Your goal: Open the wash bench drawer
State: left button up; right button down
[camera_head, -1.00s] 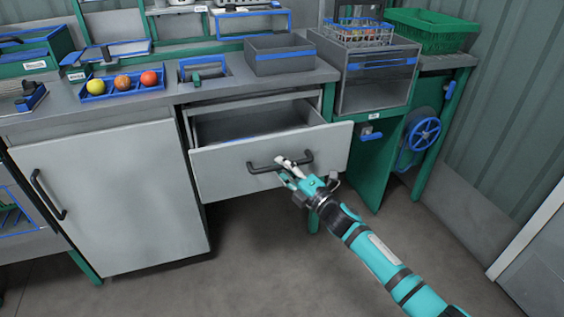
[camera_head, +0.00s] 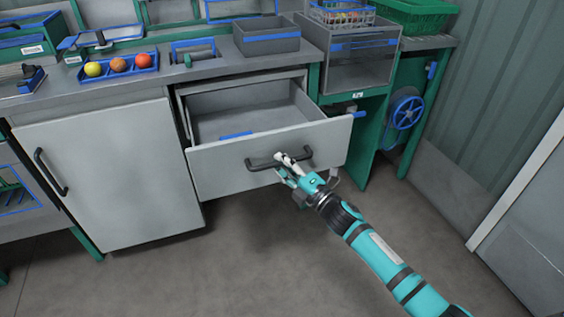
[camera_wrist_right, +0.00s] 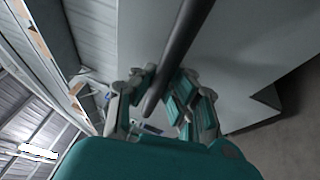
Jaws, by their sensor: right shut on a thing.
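The wash bench drawer (camera_head: 224,169) stands pulled well out of the bench in the head view, with its inside showing. A blue item (camera_head: 236,135) lies on its floor. The dark bar handle (camera_head: 262,164) runs across the drawer front. My right gripper (camera_head: 286,165) is shut on the handle near its right part. In the right wrist view the handle (camera_wrist_right: 181,45) passes between the fingers of the right gripper (camera_wrist_right: 158,105). My left gripper is not in view.
A closed cabinet door (camera_head: 110,170) with a dark handle is left of the drawer. A blue handwheel (camera_head: 407,112) is at right. The floor (camera_head: 255,260) before the drawer is clear.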

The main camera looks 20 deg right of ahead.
jog(key=shift+r, duration=0.1)
jog(key=c, duration=1.3)
grip_release()
jog(key=v, duration=1.2)
